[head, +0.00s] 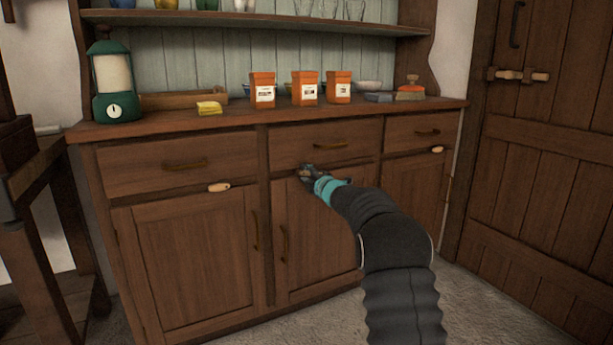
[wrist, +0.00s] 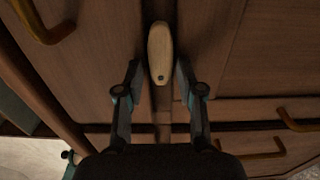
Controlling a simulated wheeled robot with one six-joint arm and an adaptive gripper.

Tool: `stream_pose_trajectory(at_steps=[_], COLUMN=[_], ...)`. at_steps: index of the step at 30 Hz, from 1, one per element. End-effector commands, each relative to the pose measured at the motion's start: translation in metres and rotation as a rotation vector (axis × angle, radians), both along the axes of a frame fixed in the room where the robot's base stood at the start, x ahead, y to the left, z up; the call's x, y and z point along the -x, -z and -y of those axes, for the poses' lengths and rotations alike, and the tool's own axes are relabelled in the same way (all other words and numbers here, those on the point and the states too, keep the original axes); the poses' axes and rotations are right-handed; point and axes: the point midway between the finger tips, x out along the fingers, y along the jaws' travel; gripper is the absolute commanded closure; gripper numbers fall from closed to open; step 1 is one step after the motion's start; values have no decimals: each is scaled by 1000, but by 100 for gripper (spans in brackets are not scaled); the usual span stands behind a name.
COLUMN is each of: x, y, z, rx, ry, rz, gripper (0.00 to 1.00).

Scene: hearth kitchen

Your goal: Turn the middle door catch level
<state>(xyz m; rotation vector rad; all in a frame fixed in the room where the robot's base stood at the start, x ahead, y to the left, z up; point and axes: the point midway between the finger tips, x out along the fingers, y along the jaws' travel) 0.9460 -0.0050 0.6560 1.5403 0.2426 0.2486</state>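The middle door catch (wrist: 160,45) is a pale wooden, rounded piece with a dark dot near its lower end in the wrist view. It lies along the rail between the middle drawer and the middle door (head: 320,240), so it looks about level. In the head view my gripper covers most of it. My gripper (wrist: 158,72) (head: 307,172) is open. Its fingertips stand on either side of the catch's lower end in the wrist view, with small gaps showing, so I see no grip.
Similar catches sit above the left door (head: 219,187) and right door (head: 437,149), both about level. The middle drawer handle (head: 330,146) and door handle (head: 283,243) are near. Orange boxes (head: 305,88) and a green lantern (head: 113,80) stand on the counter.

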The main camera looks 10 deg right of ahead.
Motion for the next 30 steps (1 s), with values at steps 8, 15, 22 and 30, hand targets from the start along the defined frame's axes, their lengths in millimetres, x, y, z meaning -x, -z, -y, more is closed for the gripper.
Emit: stream_pose_trajectory(at_steps=[8,15,22,30], x=[0,12,46,90], y=[1,0,0,0], z=[0,4,16,30], rx=[-1,-1,-1,-1], ry=[0,0,2,2], rz=[-1,-3,-2,-1], gripper=[52,52,52,52])
